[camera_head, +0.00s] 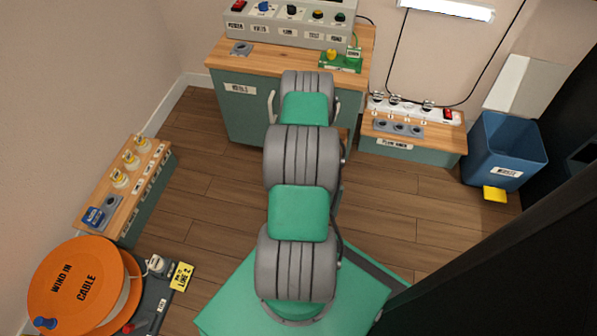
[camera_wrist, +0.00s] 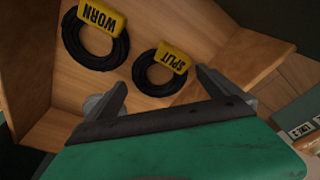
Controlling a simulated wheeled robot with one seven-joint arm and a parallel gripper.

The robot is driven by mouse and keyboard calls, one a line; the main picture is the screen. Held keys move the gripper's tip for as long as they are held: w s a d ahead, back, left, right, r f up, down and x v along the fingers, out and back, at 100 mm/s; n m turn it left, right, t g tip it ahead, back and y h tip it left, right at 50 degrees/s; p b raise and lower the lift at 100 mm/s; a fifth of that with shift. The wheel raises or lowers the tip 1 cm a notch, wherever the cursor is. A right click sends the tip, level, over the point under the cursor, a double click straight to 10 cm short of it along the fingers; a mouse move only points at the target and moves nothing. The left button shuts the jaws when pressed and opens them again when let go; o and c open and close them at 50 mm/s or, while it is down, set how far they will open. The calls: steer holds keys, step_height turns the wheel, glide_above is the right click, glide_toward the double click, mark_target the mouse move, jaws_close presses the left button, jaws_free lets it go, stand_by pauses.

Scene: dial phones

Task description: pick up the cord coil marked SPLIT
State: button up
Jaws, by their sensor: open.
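The cord coil marked SPLIT is a black ring with a yellow tag (camera_wrist: 173,58); its coil (camera_wrist: 148,80) lies on a wooden surface in the wrist view. My gripper (camera_wrist: 160,88) is open and empty, with its two grey fingers apart and the SPLIT coil showing between and beyond them. I cannot tell how far beyond the fingertips the coil is. A second black coil (camera_wrist: 72,50) with a yellow tag marked WORN lies to its left. In the head view my arm covers part of the scene, and neither coil nor my gripper shows.
Wooden panels (camera_wrist: 18,60) rise beside the coils at the left of the wrist view. In the head view a workbench (camera_head: 240,135) stands behind my arm, a low socket bench (camera_head: 400,145) and blue bin (camera_head: 500,150) to its right, and an orange cable reel (camera_head: 60,285) at front left.

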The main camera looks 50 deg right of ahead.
steer(key=shift+w+f, duration=0.1)
steer(key=shift+f, duration=0.6)
steer(key=shift+r, duration=0.15)
steer(key=c, duration=1.4)
